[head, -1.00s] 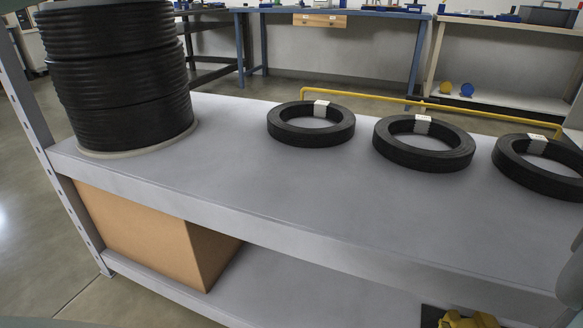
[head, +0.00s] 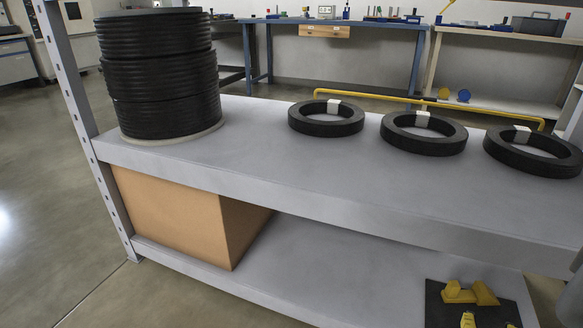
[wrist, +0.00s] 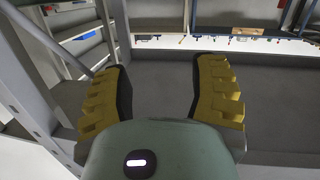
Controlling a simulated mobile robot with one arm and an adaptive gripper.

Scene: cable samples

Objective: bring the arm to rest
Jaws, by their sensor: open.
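My gripper (wrist: 160,95) shows in the wrist view with its two yellow, dark-padded fingers spread wide apart. Nothing is between them. Three black cable coils with white tags lie flat on the grey shelf top (head: 300,185): the left coil (head: 326,127), the middle coil (head: 424,145) and the right coil (head: 533,164). The gripper touches none of them in view.
A large black cable drum (head: 160,85) stands on the shelf's left end. A metal upright (head: 85,130) rises at the left. A yellow rail (head: 390,98) runs behind the coils. Floor is open at the left.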

